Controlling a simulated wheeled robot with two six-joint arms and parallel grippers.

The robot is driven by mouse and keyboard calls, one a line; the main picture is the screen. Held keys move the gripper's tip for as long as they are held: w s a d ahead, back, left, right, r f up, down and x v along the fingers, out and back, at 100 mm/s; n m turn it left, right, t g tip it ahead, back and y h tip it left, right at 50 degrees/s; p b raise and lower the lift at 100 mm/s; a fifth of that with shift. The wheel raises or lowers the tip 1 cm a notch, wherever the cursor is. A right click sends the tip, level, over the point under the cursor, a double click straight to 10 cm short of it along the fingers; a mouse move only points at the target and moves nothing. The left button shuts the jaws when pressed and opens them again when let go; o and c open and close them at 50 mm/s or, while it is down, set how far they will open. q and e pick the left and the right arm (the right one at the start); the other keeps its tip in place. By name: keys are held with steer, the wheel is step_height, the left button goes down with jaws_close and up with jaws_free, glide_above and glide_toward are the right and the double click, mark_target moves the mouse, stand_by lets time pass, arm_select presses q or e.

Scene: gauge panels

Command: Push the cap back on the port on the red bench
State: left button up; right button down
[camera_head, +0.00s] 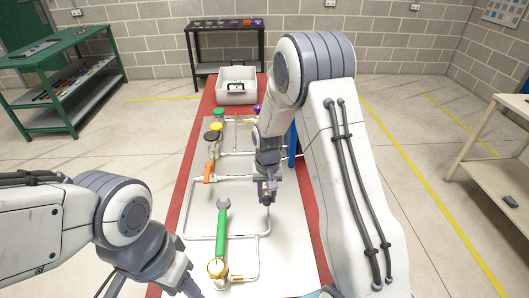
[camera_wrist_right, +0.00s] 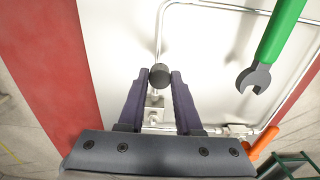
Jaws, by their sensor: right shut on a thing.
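The red bench (camera_head: 188,172) carries a white panel with pipes and fittings; its red edge also shows in the wrist view (camera_wrist_right: 48,60). My right gripper (camera_head: 267,197) is low over the panel's right side. In the wrist view its fingertips (camera_wrist_right: 160,82) are closed on a round black cap (camera_wrist_right: 159,76). A bare pipe and a silver fitting (camera_wrist_right: 154,108) show behind the cap and between the fingers. I cannot tell the port apart, nor whether the cap touches it. My left gripper (camera_head: 188,288) is at the bottom edge, partly cut off; its opening cannot be judged.
A green-handled wrench (camera_head: 221,230) lies on the panel left of my right gripper. A brass-rimmed gauge (camera_head: 217,268) stands near the front. Orange (camera_head: 208,172), yellow (camera_head: 216,127) and green (camera_head: 218,112) handles line the left side. A grey bin (camera_head: 236,98) stands at the far end.

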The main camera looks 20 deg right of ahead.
steer(key=w+d+r+m+p, duration=0.1)
steer(key=w+r+m+p, duration=0.1)
steer(key=w+m, duration=0.1)
steer(key=w+d+r+m+p, duration=0.1)
steer(key=w+r+m+p, duration=0.1)
steer(key=w+m, duration=0.1)
steer(key=w+d+r+m+p, duration=0.1)
steer(key=w+r+m+p, duration=0.1)
steer(key=w+p, duration=0.1)
steer(key=shift+w+d+r+m, duration=0.1)
steer(key=shift+w+r+m, duration=0.1)
steer(key=shift+m, duration=0.2)
arm_select(q)
step_height(320, 180, up, 9)
arm_select(e)
steer(key=shift+f, duration=0.1)
arm_select(q)
steer(key=shift+f, duration=0.15)
steer(key=shift+f+b, duration=1.85)
steer(key=shift+b, duration=0.2)
arm_select(e)
steer(key=shift+f, duration=2.9)
arm_select(q)
steer(key=shift+f+b, duration=0.4)
arm_select(e)
steer(key=shift+f, duration=0.6)
steer(key=c, duration=0.5)
jaws_free()
steer(key=shift+r, duration=0.1)
